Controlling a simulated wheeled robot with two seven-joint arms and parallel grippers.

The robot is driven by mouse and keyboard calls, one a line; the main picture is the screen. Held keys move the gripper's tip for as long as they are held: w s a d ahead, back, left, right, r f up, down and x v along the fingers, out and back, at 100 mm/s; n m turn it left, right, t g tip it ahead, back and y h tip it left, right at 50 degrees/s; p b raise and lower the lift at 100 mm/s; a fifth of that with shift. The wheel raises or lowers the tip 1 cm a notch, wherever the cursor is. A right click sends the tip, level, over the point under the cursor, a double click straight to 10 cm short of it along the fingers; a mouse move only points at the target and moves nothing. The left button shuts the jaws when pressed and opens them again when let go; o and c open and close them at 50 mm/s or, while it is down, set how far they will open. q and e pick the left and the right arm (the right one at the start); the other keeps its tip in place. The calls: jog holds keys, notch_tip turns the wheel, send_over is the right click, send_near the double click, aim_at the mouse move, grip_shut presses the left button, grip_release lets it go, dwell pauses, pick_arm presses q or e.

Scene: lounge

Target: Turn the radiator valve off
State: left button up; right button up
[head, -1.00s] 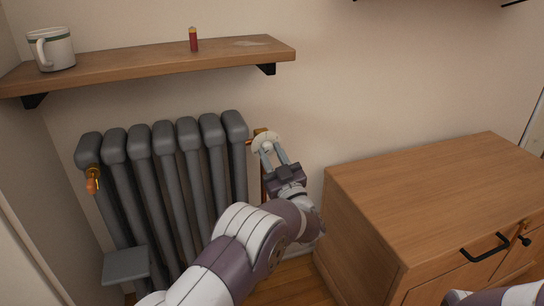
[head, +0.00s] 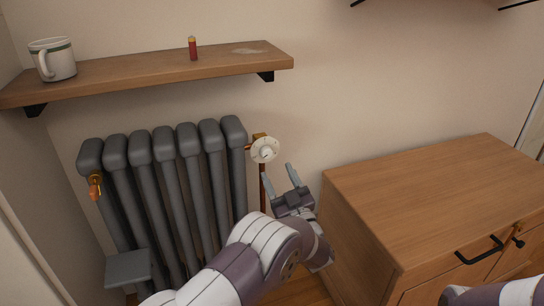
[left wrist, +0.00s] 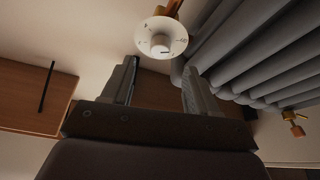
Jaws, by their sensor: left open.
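The radiator valve (head: 264,149) is a round white dial with dark marks, on a copper pipe at the right end of the grey radiator (head: 165,190). It also shows in the left wrist view (left wrist: 161,38), beyond the fingertips, with a knob in its middle. My left gripper (head: 279,172) is open and empty, below and slightly right of the valve and apart from it. Its two fingers (left wrist: 157,72) are spread wide in the left wrist view. My right gripper is not seen; only a piece of my right arm shows at the bottom right of the head view.
A wooden shelf (head: 150,72) with a mug (head: 55,62) and a small red object (head: 193,48) is above the radiator. A wooden cabinet (head: 430,195) stands close on the right. A brass fitting (head: 95,187) is on the radiator's left end.

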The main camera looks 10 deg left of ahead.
pick_arm(q)
jog(key=p+v, duration=0.2)
jog(key=v, duration=0.5)
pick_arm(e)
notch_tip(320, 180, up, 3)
pick_arm(q)
jog(key=shift+f, duration=0.15)
